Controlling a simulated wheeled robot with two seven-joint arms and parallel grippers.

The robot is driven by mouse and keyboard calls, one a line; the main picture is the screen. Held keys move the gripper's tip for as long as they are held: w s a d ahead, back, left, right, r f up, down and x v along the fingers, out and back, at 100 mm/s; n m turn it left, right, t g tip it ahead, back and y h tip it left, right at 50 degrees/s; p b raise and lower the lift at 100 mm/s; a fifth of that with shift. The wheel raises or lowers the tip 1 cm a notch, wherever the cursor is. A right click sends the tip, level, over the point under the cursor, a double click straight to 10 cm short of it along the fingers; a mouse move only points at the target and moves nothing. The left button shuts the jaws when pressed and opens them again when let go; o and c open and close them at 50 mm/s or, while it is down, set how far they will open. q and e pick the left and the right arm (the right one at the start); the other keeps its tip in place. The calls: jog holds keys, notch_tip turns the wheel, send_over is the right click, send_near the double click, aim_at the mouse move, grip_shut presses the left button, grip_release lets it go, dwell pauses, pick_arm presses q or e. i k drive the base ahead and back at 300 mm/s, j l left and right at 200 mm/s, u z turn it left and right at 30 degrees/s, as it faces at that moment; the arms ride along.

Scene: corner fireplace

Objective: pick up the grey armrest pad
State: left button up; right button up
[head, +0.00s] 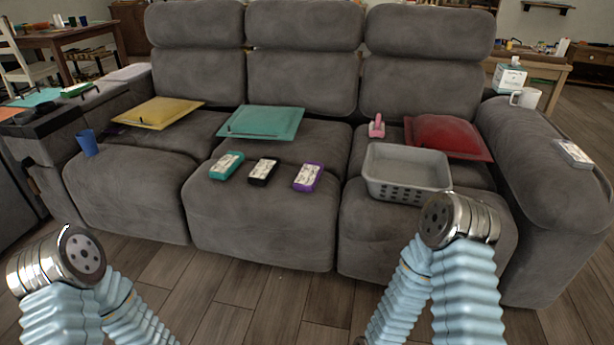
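No separate pad that I can name for certain as the grey armrest pad shows. The grey sofa (120,190) has a bulky right armrest (535,150) and a left armrest (45,150) with dark flat surfaces on top. A light grey flat piece (126,73) lies at the back of the left side; I cannot tell what it is. Both my arms show at the bottom as pale blue sleeves with metal joints, in front of the sofa and apart from it. Neither gripper's fingers are in view.
Wooden floor (250,300) lies in front.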

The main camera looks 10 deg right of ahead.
aim_at(574, 156)
jog(key=z, duration=1.8)
jog(key=l+u, duration=0.1)
jog(key=u, duration=0.5)
jog(key=i+l+u, duration=0.15)
jog(key=l+u, duration=0.15)
jog(key=l, duration=0.2)
jog(key=i+l+u, duration=0.1)
jog(key=l+u, duration=0.2)
jog(key=l, duration=0.25)
jog(key=l+u, duration=0.3)
jog(key=l, duration=0.25)
jog(key=i, duration=0.05)
